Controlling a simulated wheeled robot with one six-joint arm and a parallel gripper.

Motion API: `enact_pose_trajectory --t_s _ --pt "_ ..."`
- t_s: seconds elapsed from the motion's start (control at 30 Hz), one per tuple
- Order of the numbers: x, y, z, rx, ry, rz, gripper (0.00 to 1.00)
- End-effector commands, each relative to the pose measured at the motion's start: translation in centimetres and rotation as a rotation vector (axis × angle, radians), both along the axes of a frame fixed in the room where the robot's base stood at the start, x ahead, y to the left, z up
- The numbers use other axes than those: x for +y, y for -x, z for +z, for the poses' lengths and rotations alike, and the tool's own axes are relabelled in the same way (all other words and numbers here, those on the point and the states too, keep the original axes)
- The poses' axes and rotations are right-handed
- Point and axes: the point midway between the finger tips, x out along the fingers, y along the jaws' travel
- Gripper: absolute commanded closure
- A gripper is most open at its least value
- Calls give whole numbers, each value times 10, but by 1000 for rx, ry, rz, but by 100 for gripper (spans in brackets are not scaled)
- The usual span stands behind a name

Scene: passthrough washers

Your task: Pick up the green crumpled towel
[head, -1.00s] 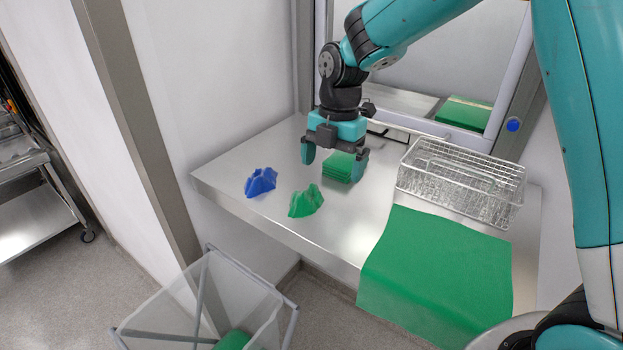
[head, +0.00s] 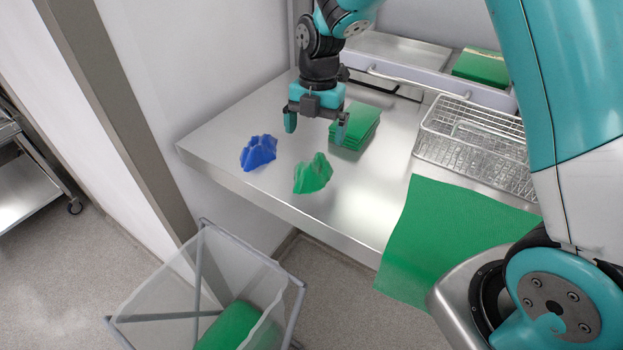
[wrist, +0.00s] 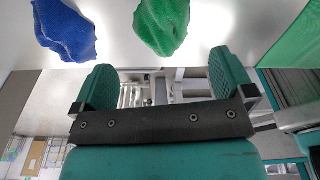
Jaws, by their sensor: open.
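The green crumpled towel (head: 312,174) lies on the steel table near its front edge. It also shows at the top of the wrist view (wrist: 162,24), beyond my fingertips and between them in line. My gripper (head: 316,128) is open and empty, pointing down above the table, behind the towel and apart from it. Its two teal fingers show in the wrist view (wrist: 160,78) with nothing between them. A blue crumpled towel (head: 258,152) lies left of the green one and also shows at top left in the wrist view (wrist: 66,28).
A folded green stack (head: 355,130) sits behind the towel. A flat green cloth (head: 440,235) hangs over the front edge of the table (head: 225,137). A wire basket (head: 475,150) stands right. A mesh bin (head: 165,295) with green cloth stands on the floor.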

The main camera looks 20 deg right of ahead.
Motion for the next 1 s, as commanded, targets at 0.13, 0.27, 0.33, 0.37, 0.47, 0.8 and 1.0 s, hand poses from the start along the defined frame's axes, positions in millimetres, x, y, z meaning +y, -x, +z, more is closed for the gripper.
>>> enact_pose_trajectory --t_s 0.13,0.27,0.33,0.37,0.47,0.8,1.0 --pt "2 3 -31 1 0 0 0" --pt "4 3 -37 0 0 1 0" --pt "4 4 -39 0 0 2 0" --pt "5 4 -41 0 0 2 0" --pt "7 8 -52 2 1 3 0" --pt "13 15 -88 -1 0 4 0" --pt "13 15 -86 0 0 4 9"
